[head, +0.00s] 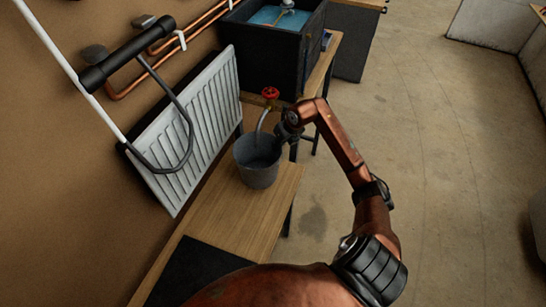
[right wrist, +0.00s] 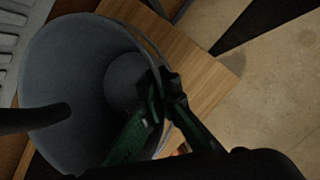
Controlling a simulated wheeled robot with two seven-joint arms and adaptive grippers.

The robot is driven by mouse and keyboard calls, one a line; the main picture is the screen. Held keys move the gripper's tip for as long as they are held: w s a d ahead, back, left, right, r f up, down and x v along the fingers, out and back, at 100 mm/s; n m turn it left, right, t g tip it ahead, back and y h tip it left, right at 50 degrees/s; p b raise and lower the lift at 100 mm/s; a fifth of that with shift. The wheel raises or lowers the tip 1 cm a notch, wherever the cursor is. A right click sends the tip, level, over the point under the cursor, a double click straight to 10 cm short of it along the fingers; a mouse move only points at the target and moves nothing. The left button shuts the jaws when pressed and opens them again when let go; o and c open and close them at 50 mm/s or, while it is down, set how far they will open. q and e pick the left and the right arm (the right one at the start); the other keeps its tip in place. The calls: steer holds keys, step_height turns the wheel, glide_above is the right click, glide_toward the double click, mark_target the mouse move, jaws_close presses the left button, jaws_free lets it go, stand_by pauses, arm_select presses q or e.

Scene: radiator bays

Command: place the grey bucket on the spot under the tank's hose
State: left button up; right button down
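The grey bucket (head: 257,168) is upright at the far end of the wooden bench, by the radiator. The dark tank (head: 270,45) holds blue water; a red valve (head: 270,93) and grey curved hose (head: 261,121) are on its near side. The hose's lower end shows just above the bucket's back rim. My right gripper (head: 287,134) is at the bucket's right rim. In the right wrist view its green fingers (right wrist: 165,92) close on the rim, one inside the bucket (right wrist: 75,60) and one outside. The marked spot is not visible. My left gripper is out of view.
A white radiator (head: 195,125) stands along the left of the bench (head: 230,215). A dark mat (head: 195,272) lies at the bench's near end. A black cylinder with a grey loop (head: 125,52) hangs at upper left. The floor (head: 450,150) to the right is open.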

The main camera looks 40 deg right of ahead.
mark_target(276, 153)
steer(key=shift+w+a+f, duration=0.1)
steer(key=shift+w+f, duration=0.1)
steer(key=shift+f, duration=2.3)
steer(key=c, duration=2.2)
jaws_free()
steer(key=shift+o, duration=0.2)
steer(key=v, duration=1.2)
